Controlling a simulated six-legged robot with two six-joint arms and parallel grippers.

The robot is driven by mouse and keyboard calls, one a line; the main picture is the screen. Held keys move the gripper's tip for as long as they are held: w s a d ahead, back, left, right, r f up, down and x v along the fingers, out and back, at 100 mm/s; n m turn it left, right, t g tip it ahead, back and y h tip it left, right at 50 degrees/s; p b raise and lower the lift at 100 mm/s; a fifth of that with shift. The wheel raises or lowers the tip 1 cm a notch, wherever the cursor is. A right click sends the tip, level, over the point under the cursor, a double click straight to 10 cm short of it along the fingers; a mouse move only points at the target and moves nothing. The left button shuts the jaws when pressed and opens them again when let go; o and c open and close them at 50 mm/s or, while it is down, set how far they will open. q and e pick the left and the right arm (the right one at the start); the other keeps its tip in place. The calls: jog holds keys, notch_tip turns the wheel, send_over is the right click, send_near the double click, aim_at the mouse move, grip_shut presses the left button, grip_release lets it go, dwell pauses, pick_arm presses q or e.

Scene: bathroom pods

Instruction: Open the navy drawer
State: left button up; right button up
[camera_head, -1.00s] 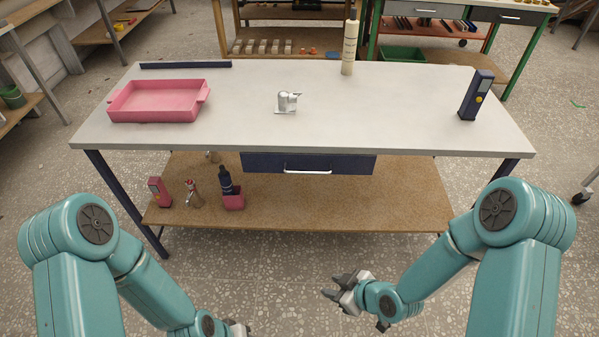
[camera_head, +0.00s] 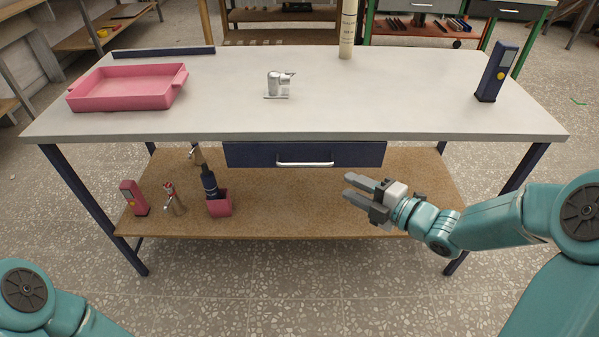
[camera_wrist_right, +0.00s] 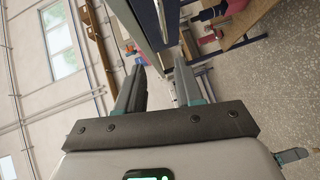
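The navy drawer (camera_head: 240,155) is shut under the middle of the table's front edge, with a silver bar handle (camera_head: 305,164) on its face. My right gripper (camera_head: 347,187) is open and empty, in front of the table, to the right of and a little below the handle in the head view, apart from it. In the right wrist view, the two fingers of the right gripper (camera_wrist_right: 160,85) are spread, pointing toward the table's front edge and the drawer area. My left gripper is outside the head view; only part of my left arm shows at the lower left.
The grey tabletop (camera_head: 390,105) bears a pink tray (camera_head: 122,88), a small metal device (camera_head: 279,84), a cream cylinder (camera_head: 348,30) and a navy handheld device (camera_head: 492,72). The lower shelf (camera_head: 290,215) holds several items at its left. The floor in front is clear.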

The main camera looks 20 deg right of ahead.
aim_at(306, 163)
jog(key=x, duration=1)
jog(key=d+f+x, duration=0.1)
jog(key=x, duration=0.4)
jog(key=shift+w+a+b, duration=0.1)
jog(key=shift+w+b, duration=0.2)
jog(key=shift+w, duration=0.25)
grip_shut()
